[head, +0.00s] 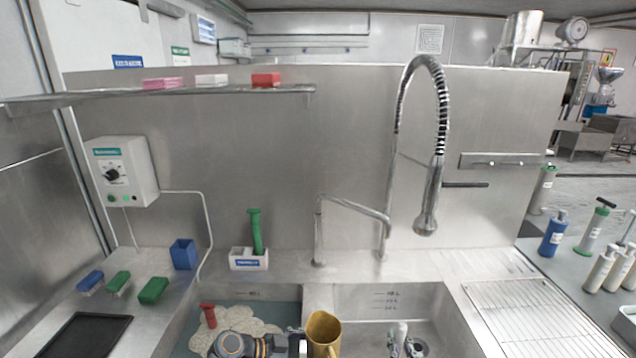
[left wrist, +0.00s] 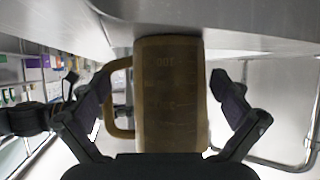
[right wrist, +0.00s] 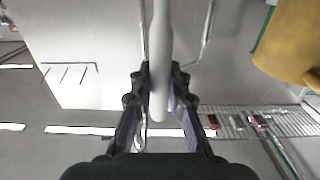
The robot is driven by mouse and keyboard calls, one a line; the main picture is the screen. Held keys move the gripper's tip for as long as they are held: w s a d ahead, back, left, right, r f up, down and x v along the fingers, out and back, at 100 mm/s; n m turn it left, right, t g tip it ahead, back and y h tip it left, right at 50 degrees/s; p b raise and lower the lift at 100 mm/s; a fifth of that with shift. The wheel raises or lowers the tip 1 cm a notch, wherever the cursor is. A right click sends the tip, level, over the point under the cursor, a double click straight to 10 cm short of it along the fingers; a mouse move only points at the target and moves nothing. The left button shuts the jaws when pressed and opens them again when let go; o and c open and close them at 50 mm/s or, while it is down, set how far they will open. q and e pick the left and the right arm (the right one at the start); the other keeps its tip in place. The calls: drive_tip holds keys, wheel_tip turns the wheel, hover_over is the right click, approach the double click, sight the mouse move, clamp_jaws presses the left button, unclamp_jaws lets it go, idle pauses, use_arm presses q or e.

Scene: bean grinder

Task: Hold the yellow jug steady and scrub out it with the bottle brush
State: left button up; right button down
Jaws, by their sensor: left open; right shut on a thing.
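The yellow jug (head: 324,334) stands upright at the bottom of the head view, near the divider between the sink basins. In the left wrist view the jug (left wrist: 171,95) is between the two fingers of my left gripper (left wrist: 165,88), its handle on the left. That gripper is open, with gaps beside the jug. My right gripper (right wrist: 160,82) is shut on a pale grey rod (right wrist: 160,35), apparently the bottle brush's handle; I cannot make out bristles. The jug also shows at the upper right of the right wrist view (right wrist: 290,40), apart from the rod.
The left basin holds foam (head: 255,325) and a red-handled tool (head: 209,315). A spray tap (head: 426,215) hangs over the right basin. A white holder (head: 248,259) with a green brush stands behind. A ribbed drainboard (head: 520,310) lies clear at the right.

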use_arm(q)
drive_tip(key=shift+w+d+f, duration=0.15)
drive_tip(key=shift+d+f, duration=0.05)
drive_tip(key=shift+d, duration=0.25)
drive_tip(key=c, duration=0.7)
